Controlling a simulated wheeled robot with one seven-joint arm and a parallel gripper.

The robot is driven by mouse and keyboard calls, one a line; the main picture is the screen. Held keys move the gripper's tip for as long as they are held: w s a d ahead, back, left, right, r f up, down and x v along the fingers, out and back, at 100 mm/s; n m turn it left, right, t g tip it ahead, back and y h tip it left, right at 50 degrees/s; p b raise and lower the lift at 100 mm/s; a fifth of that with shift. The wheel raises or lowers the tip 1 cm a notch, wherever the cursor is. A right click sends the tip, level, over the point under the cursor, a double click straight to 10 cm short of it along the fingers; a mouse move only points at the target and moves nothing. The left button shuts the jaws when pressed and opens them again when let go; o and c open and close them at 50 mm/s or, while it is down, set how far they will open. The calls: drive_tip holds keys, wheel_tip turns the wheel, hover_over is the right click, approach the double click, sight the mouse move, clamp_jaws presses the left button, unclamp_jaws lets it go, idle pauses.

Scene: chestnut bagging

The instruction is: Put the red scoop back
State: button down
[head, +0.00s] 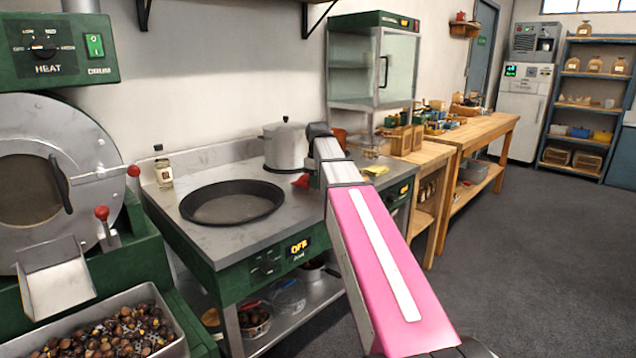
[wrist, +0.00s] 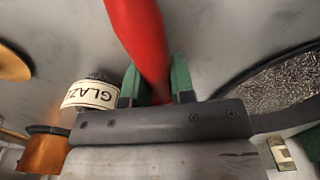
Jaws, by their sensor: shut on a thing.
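The red scoop (wrist: 138,35) shows in the wrist view as a smooth red length running up out of the frame. My gripper (wrist: 158,88) is shut on it, with a green finger on each side. In the head view a small red part of the scoop (head: 301,181) shows beside the end of my pink arm, over the steel counter (head: 225,240). The arm hides most of my gripper and the scoop there. I cannot tell whether the scoop touches the counter.
A lidded pot (head: 285,148) stands behind my gripper. A wide dark pan (head: 232,203) lies to its left; its edge also shows in the wrist view (wrist: 240,88). A jar labelled GLAZE (wrist: 92,94) and a copper vessel (wrist: 44,150) are close by. Bare counter surrounds the pan.

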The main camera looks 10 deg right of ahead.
drive_tip(key=shift+f, duration=0.3)
drive_tip(key=c, duration=0.9)
unclamp_jaws()
drive_tip(key=shift+r, duration=0.1)
